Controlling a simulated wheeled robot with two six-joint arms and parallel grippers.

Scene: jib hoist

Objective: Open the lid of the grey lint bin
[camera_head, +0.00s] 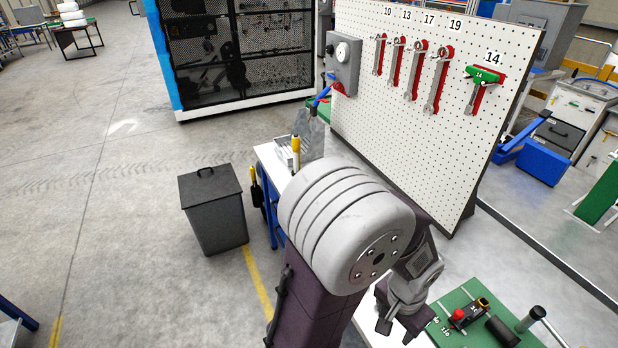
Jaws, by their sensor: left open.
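The grey lint bin (218,224) stands on the floor left of centre. Its dark lid (210,182) lies flat and closed on top, with a small black handle (205,172) near the back edge. My left gripper (402,322) is at the lower middle right, above the white bench top beside the green mat. It is open, points down, and nothing shows between its fingers. It is well apart from the bin, to the right and nearer to me. My right gripper is not in view.
A white bench with blue legs (270,212) stands right of the bin. Behind it rises a pegboard (400,90) with several wrenches. A green mat (455,300) with tools lies at the lower right. The floor left of the bin is clear. A mesh cabinet (235,50) stands behind.

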